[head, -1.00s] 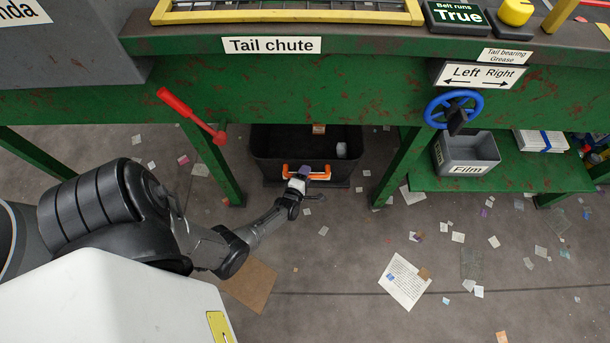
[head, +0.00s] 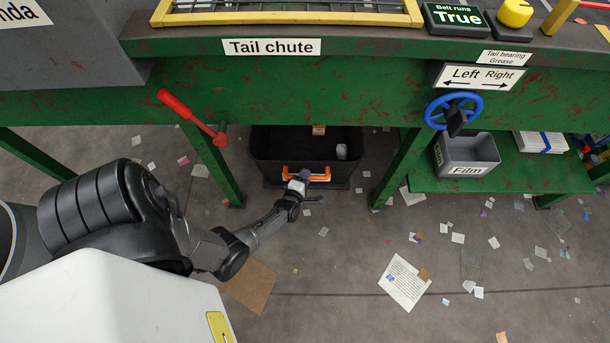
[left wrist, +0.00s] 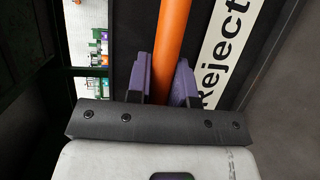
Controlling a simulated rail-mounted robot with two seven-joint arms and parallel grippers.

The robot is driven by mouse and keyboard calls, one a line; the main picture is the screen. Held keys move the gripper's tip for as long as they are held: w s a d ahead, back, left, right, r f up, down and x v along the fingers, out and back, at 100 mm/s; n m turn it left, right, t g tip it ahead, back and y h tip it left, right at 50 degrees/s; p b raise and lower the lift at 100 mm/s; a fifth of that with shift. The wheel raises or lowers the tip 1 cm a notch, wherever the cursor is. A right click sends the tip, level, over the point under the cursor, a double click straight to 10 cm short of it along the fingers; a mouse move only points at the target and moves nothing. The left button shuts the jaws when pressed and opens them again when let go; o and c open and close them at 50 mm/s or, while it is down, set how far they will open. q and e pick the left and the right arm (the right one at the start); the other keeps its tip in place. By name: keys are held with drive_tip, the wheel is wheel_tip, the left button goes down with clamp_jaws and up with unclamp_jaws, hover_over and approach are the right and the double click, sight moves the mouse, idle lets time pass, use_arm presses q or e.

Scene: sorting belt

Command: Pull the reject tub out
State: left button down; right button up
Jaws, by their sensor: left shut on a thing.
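The reject tub (head: 260,168) is a black bin on the floor under the green bench, below the "Tail chute" label. Its orange handle (head: 291,170) faces me at the front. My left gripper (head: 303,176) is at the handle. In the left wrist view the purple fingers (left wrist: 163,78) are shut around the orange handle bar (left wrist: 173,35), and the tub's "Reject" label (left wrist: 222,55) shows beside it. A few scraps lie inside the tub. My right gripper is not in view.
Green bench legs (head: 213,165) (head: 398,168) stand on both sides of the tub. A red lever (head: 192,116) sticks out at left. A grey "Film" bin (head: 466,155) sits on the lower shelf at right. The floor in front has only scattered paper scraps.

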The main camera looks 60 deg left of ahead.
use_arm(q)
drive_tip(key=s+d+p, duration=0.2)
drive_tip(key=s+d, duration=0.4)
drive_tip(key=d, duration=0.6)
drive_tip(key=shift+s+d, duration=0.35)
drive_tip(key=shift+s, duration=0.05)
drive_tip(key=c, duration=1)
unclamp_jaws()
drive_tip(key=shift+a, duration=0.1)
drive_tip(key=shift+p, duration=0.3)
drive_tip(key=shift+p+v, duration=1.25)
drive_tip(key=shift+v, duration=2.5)
